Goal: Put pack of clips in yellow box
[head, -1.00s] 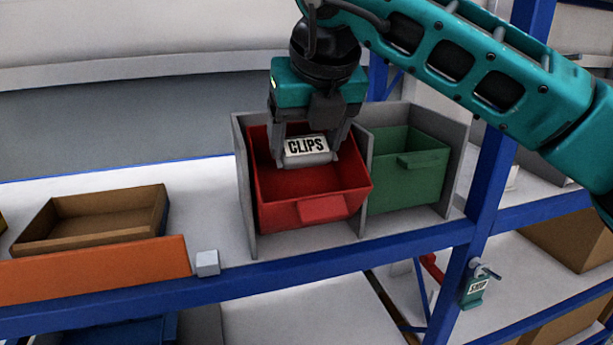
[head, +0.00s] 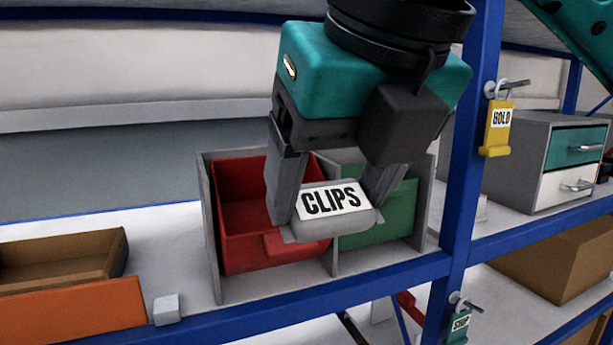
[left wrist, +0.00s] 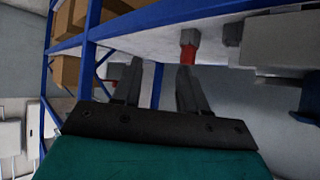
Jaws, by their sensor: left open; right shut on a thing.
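The pack of clips (head: 331,203) is a small light-grey pack with a white "CLIPS" label. My right gripper (head: 330,212) is shut on it and holds it in the air, in front of the red bin (head: 239,205) and the green bin (head: 383,222) as seen in the head view. The pack and fingers hide part of both bins. No yellow box shows in these frames. My left gripper (left wrist: 155,88) shows in the left wrist view, with its two fingers apart and nothing between them.
A grey divider (head: 209,225) holds both bins on a blue-edged shelf. A brown tray (head: 60,262), an orange panel (head: 75,312) and a small grey block (head: 166,309) are at left. A blue post (head: 470,140) with a yellow "GOLD" padlock (head: 498,128) stands right, beside a drawer unit (head: 545,165).

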